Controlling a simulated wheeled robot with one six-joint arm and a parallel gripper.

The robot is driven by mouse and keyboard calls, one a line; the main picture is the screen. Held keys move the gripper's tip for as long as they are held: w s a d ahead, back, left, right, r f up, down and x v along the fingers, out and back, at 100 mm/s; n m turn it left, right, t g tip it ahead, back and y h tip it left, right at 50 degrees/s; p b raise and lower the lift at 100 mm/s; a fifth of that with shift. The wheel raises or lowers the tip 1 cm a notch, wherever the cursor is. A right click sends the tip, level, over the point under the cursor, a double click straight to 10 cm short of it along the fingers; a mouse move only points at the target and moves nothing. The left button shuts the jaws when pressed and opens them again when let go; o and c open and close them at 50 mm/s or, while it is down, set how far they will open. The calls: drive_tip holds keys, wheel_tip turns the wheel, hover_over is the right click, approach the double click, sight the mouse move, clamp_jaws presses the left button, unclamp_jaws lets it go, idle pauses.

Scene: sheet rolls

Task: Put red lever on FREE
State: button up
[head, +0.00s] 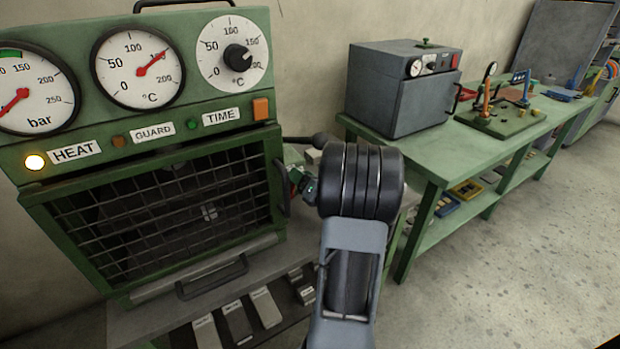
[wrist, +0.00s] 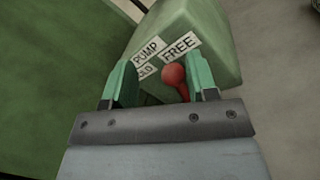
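The red lever (wrist: 174,76), with a round ball end, shows in the wrist view in front of a green housing (wrist: 205,25). White labels on the housing read PUMP (wrist: 146,50), FREE (wrist: 179,47) and a partly hidden one ending in "LD" (wrist: 145,72). The ball appears just below the FREE label. My gripper (wrist: 161,68) is open, its two green fingers on either side of the lever. The ball is close to the right finger; I cannot tell whether they touch. In the head view my gripper (head: 303,186) is beside the green oven, largely hidden by my wrist.
The green oven (head: 150,130) with gauges and a barred front stands at the left. A green bench (head: 430,165) to the right carries a grey box oven (head: 400,88) and a small tool stand (head: 505,120). Open floor (head: 500,270) lies at the lower right.

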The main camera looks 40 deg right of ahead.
drive_tip(key=s+a+r+b, duration=0.2)
drive_tip(key=s+a+r, duration=0.5)
drive_tip(key=s, duration=0.4)
drive_tip(key=shift+r+b, duration=0.35)
drive_tip(key=shift+r, duration=0.45)
drive_tip(key=shift+o, duration=0.2)
